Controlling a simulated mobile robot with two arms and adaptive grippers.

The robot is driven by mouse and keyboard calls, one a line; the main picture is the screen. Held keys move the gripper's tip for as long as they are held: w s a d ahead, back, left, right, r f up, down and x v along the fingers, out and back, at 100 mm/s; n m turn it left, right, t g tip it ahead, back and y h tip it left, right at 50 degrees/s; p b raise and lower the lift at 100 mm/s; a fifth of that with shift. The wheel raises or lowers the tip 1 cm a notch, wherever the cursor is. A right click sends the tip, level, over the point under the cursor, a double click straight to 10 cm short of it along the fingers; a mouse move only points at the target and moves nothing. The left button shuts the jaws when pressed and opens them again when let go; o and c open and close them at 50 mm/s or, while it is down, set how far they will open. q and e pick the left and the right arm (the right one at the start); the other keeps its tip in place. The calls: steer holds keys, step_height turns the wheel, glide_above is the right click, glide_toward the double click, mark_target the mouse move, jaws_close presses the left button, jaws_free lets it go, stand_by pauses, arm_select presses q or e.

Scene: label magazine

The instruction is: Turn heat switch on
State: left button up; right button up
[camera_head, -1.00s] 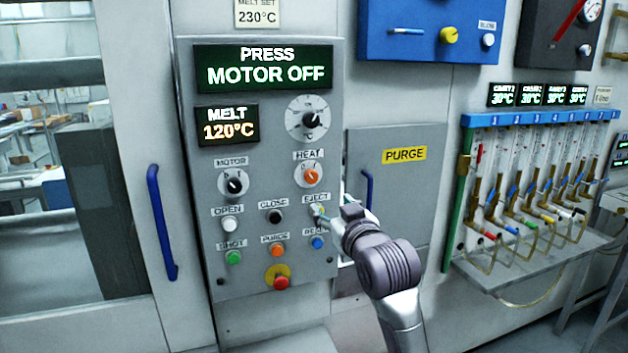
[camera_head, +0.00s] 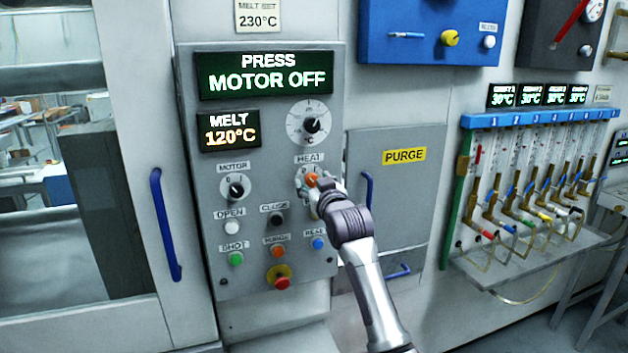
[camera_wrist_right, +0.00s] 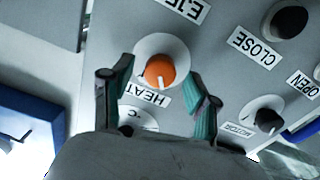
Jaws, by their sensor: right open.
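The heat switch (camera_head: 312,180) is an orange rotary knob under the HEAT label on the grey control panel (camera_head: 200,270). My right gripper (camera_head: 313,187) is at this knob and partly covers it in the head view. In the right wrist view the orange heat switch (camera_wrist_right: 160,70) shows with a white pointer line on its round plate. The open right gripper (camera_wrist_right: 160,85) has one finger on each side of the knob, with gaps between. Whether the fingertips touch the plate cannot be told. My left gripper is not in view.
The black motor switch (camera_head: 236,187) is left of the heat switch, and the temperature dial (camera_head: 310,123) is above it. Several push buttons, including a red one (camera_head: 282,283), are below. The purge door with a blue handle (camera_head: 368,188) is to the right.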

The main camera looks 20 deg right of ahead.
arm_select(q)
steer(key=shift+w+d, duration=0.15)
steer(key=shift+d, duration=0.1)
arm_select(e)
steer(key=shift+w, duration=0.1)
steer(key=shift+c, duration=0.7)
jaws_close()
